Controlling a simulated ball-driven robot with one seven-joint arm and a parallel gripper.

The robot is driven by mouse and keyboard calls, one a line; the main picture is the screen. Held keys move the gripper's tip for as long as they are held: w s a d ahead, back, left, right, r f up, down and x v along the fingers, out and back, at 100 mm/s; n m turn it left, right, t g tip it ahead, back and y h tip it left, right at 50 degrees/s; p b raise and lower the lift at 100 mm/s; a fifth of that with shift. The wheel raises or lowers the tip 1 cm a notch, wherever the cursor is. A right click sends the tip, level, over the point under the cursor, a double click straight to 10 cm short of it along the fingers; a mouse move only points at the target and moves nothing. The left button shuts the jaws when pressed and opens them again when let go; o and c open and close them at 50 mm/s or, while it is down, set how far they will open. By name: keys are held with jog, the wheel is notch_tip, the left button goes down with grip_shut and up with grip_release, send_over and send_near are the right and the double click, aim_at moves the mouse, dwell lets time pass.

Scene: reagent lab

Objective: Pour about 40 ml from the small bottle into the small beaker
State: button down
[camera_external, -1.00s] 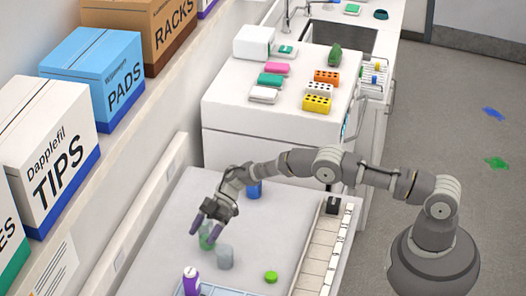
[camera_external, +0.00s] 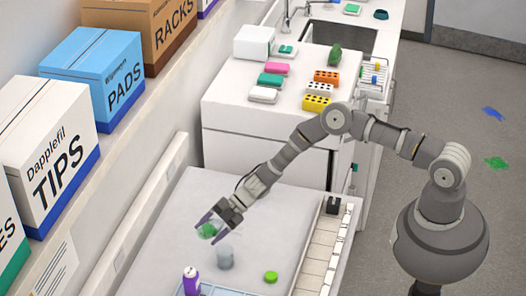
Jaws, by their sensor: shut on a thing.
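The small bottle (camera_external: 206,231), greenish and see-through, is between the fingers of my gripper (camera_external: 210,233). My gripper is shut on it and holds it up and to the left of the small beaker (camera_external: 225,260). The bottle looks tilted, but at this size its exact lean and its liquid level cannot be told. The small beaker is grey and see-through and stands upright on the pale bench. Its contents cannot be made out. The bottle and beaker look close; whether they touch is unclear.
A green cap-like piece (camera_external: 271,277) lies right of the beaker. A purple bottle (camera_external: 191,281) stands in front by a blue tray (camera_external: 214,290). A keyboard-like row of pale tiles (camera_external: 322,245) runs along the right edge. The bench's back left is clear.

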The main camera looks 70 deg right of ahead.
jog(key=f+b, duration=0.1)
jog(key=b, duration=0.3)
jog(key=shift+f+n+t, duration=0.3)
jog(key=shift+t, duration=0.1)
jog(key=f+n+t+b, duration=0.1)
jog(key=b, duration=0.8)
jog(key=shift+w+d+h, duration=0.1)
jog(key=shift+w+h, duration=0.05)
jog(key=shift+h, duration=0.25)
jog(key=b, duration=0.4)
jog(key=n+t+b, duration=0.1)
jog(key=b, duration=0.3)
jog(key=shift+w+d+r, duration=0.1)
jog(key=shift+r, duration=0.15)
jog(key=r+n+t+b, duration=0.1)
jog(key=b, duration=0.4)
jog(key=shift+r+h, duration=0.3)
jog(key=shift+f+t+b, duration=0.15)
jog(key=shift+t+b, duration=0.15)
jog(key=shift+b, duration=0.9)
jog(key=shift+n+b, duration=0.3)
jog(key=shift+b, duration=0.95)
jog(key=b, duration=0.2)
jog(key=shift+t+b, duration=0.35)
jog(key=shift+t, duration=0.05)
jog(key=shift+r+n, duration=0.2)
jog(key=shift+n, duration=0.1)
